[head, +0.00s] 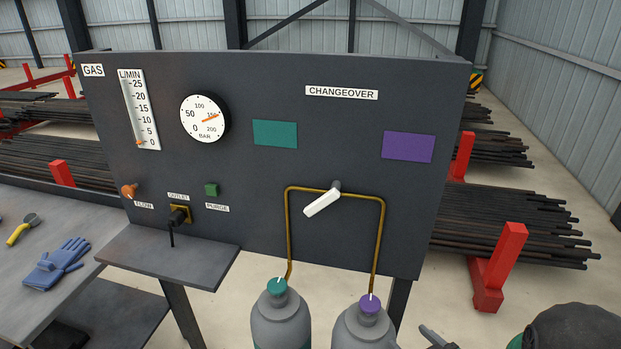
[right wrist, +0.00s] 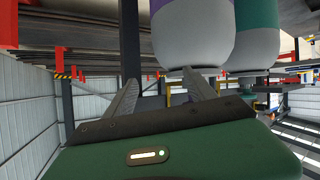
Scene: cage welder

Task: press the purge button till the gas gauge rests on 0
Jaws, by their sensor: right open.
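The green purge button (head: 211,189) is on the dark panel, above the PURGE label, with nothing touching it. The round white gas gauge (head: 204,119) is above it, marked 0 to 200 BAR. Its orange needle points up and right, near 150. My right gripper (head: 437,337) shows only partly at the bottom right of the head view, low and far from the button. In the right wrist view the right gripper (right wrist: 162,88) has its two fingers apart with nothing held between them. My left gripper is not in view.
Two gas bottles (head: 281,318) stand below. A small shelf (head: 170,257) juts out under the button.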

